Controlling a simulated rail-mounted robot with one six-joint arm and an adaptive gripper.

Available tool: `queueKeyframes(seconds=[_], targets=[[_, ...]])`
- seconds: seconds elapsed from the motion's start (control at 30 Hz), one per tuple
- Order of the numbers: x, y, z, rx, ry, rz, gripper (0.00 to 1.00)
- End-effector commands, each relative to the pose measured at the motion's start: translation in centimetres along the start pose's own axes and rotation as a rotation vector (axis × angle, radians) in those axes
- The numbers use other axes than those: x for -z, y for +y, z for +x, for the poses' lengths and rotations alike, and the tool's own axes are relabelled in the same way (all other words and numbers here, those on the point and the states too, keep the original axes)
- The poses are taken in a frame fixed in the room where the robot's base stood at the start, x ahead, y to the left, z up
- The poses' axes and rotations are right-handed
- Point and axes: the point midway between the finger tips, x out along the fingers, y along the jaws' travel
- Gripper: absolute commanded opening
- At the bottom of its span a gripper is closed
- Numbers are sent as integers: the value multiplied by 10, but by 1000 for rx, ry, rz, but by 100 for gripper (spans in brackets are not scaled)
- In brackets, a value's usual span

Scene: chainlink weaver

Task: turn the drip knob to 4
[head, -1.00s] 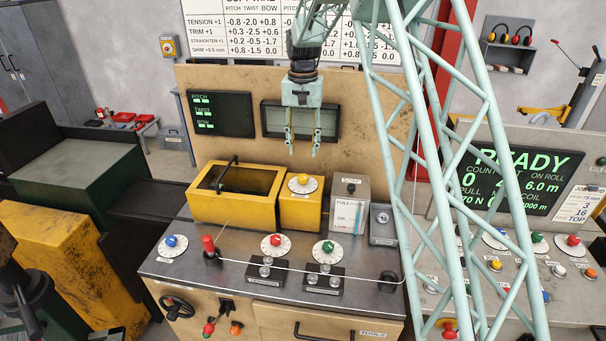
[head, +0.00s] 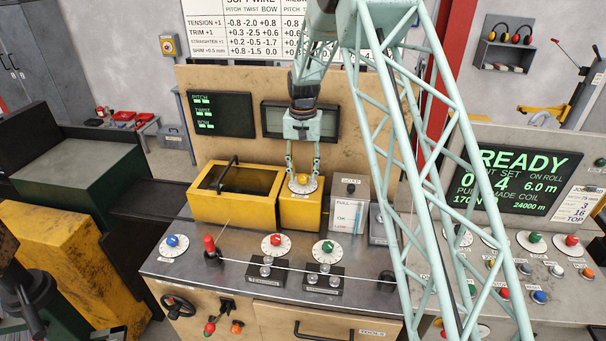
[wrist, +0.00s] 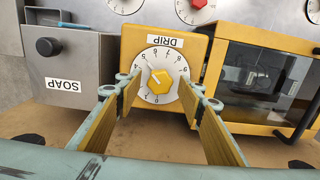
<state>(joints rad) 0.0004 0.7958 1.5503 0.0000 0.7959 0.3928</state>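The drip knob (head: 303,179) is a yellow knob on a white numbered dial on top of a small yellow box (head: 301,211). In the wrist view the knob (wrist: 162,80) sits upside down under its DRIP label (wrist: 165,41). A pale pointer mark on it points to the picture's upper left; I cannot read surely which number it meets. My gripper (head: 303,171) points down over the dial. In the wrist view my gripper (wrist: 161,90) is open, one finger on each side of the dial, with a gap to the knob on both sides.
A yellow tank with a dark lid window and handle (head: 235,180) stands left of the box. The grey SOAP box (head: 349,200) stands close on the right. A backboard (head: 230,85) rises behind. Other dials (head: 276,245) and a taut wire lie in front on the bench.

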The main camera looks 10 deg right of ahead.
Motion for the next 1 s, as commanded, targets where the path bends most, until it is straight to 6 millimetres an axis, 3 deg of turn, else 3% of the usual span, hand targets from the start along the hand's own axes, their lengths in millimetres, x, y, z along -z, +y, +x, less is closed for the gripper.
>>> queueKeyframes(seconds=[0.37,0.67,1.0], targets=[[0,0,3,0,0,0,36],[0,0,3,0,0,0,11],[0,0,4,0,1,-56,11]])
